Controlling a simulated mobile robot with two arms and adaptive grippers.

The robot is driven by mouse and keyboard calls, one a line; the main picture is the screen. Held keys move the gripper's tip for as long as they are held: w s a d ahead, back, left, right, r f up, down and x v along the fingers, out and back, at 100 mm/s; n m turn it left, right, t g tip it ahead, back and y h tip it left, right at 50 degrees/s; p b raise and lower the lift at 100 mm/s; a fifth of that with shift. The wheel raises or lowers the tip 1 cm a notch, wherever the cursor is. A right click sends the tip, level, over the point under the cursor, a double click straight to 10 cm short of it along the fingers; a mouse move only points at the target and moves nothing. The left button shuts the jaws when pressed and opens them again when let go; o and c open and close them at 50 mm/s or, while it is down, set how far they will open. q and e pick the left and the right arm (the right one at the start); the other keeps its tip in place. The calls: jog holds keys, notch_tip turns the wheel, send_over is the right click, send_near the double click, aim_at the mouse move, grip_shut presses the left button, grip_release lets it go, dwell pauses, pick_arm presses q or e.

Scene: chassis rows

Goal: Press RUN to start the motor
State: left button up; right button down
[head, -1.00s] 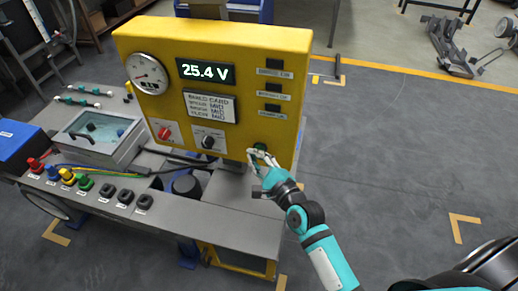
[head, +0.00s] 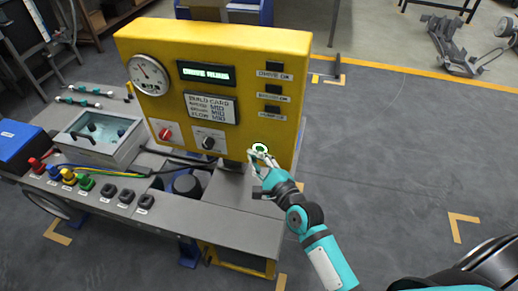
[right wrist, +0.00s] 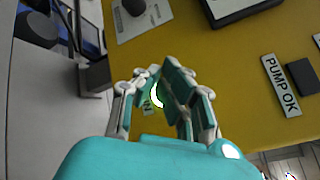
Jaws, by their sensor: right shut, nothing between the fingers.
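The yellow control panel (head: 285,125) stands upright on the grey bench. The green RUN button (head: 261,148) is at its lower right, with a bright white ring lit around it. My right gripper (head: 257,157) is shut and empty, its fingertips just in front of the button. In the right wrist view the fingers (right wrist: 160,80) partly cover the lit button ring (right wrist: 155,96) and its label. I cannot tell whether they touch it. My left gripper is not in view.
A red knob (head: 166,133) and a black knob (head: 208,143) sit left of the button. The "PUMP OK" label (right wrist: 280,85) shows in the wrist view. A grey box (head: 72,150), coloured connectors (head: 68,177) and cables lie on the bench. Floor right of the bench is clear.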

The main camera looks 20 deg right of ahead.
jog(key=shift+s+a+p, duration=0.35)
jog(key=shift+s+a, duration=0.2)
jog(key=shift+s, duration=0.25)
jog(key=shift+s+a+p, duration=0.4)
jog(key=shift+s+a, duration=0.2)
jog(key=shift+s, duration=0.25)
jog(key=shift+s+a+p, duration=0.35)
jog(key=shift+s+a, duration=0.2)
jog(key=shift+s, duration=0.25)
jog(key=s+a, duration=0.2)
jog(key=s, duration=0.1)
jog(key=s+a+p, duration=0.1)
jog(key=shift+s, duration=0.15)
